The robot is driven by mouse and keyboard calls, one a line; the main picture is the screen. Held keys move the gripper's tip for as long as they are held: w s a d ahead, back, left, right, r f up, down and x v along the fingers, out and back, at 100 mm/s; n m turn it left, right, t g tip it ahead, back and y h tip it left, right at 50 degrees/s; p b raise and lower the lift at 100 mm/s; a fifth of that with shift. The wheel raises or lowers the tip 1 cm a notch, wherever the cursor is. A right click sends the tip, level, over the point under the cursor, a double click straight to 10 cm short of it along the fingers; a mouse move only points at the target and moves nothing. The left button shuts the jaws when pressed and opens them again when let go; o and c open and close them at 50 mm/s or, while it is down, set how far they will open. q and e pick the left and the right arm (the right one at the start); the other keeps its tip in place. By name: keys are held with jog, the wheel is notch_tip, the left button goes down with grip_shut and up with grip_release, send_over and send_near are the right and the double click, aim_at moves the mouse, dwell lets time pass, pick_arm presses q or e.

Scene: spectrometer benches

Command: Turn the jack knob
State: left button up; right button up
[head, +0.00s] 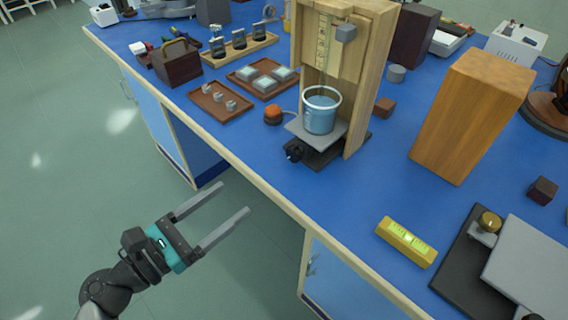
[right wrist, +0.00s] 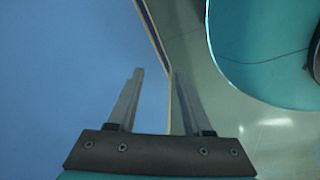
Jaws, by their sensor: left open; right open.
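A small lab jack (head: 315,150) with a grey top plate stands near the front edge of the blue bench in the head view. Its black knob (head: 293,154) faces the front left. A beaker of blue liquid (head: 321,110) sits on the jack's plate, in front of a wooden stand (head: 372,70). My left gripper (head: 221,212) is open and empty, off the bench's front edge, to the lower left of the knob and apart from it. My right gripper (right wrist: 155,95) is open and empty in the right wrist view; the jack and knob do not show there.
An orange-topped object (head: 273,114) is left of the jack. Trays of small parts (head: 218,101) lie farther left. A wooden block (head: 470,115), a yellow level (head: 405,242) and a grey-plated device (head: 530,265) are to the right. The floor before the bench is clear.

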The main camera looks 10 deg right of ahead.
aim_at(291, 155)
pick_arm(q)
jog(key=b+x, duration=0.2)
jog(key=x, duration=1.1)
jog(key=shift+w+d, duration=0.2)
jog(key=shift+d, duration=0.1)
jog(key=shift+w+d, duration=0.4)
jog(key=shift+d, duration=0.15)
pick_arm(e)
jog(key=shift+w+a+r, duration=0.6)
jog(key=shift+w+r, duration=0.15)
jog(key=shift+r, duration=0.05)
jog(key=shift+w+a+r, duration=0.6)
jog(key=shift+w+r, duration=0.15)
jog(key=shift+r, duration=0.05)
pick_arm(q)
grip_shut()
